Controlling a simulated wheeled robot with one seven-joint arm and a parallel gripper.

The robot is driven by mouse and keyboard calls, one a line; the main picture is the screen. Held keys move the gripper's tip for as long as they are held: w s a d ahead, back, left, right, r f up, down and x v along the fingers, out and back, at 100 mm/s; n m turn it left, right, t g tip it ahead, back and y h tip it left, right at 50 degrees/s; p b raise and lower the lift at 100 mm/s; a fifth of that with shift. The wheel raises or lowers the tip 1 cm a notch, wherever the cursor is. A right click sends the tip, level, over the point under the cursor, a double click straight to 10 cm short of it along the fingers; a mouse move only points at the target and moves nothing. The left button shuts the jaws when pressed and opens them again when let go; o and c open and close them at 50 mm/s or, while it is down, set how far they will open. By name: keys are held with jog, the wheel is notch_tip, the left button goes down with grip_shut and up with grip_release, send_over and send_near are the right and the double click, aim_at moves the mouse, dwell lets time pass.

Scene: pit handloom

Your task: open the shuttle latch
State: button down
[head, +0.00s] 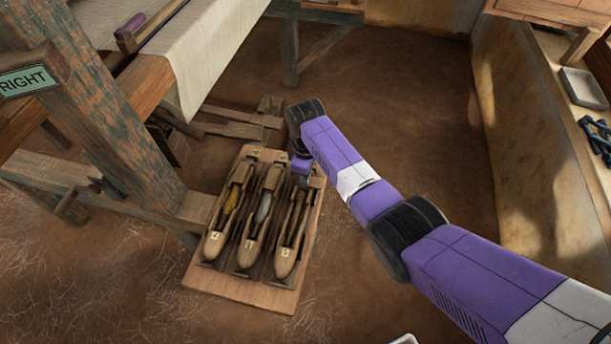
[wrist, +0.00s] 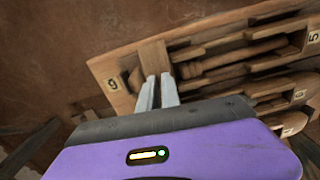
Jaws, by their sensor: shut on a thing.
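A wooden board (head: 240,289) on the floor holds three boat-shaped shuttles side by side. The left shuttle (head: 217,240) has a yellow insert, the middle shuttle (head: 250,247) a grey one. The right shuttle (head: 286,258) bears a label that looks like 5, and it also shows in the wrist view (wrist: 240,65). My gripper (head: 304,178) is low over the far end of the right shuttle. In the wrist view its two pale fingers (wrist: 157,88) are shut on a small wooden block (wrist: 154,56), apparently the latch. The part between the fingertips is mostly hidden.
The loom's thick post (head: 110,120), with a RIGHT sign (head: 28,81), stands left of the board. Cream cloth (head: 205,55) hangs behind it. Bare floor (head: 420,110) lies right of the board, up to a wall (head: 510,120).

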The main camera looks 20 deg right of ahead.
jog(key=shift+n, duration=0.5)
jog(key=c, duration=1.6)
grip_release()
jog(key=shift+o, duration=0.2)
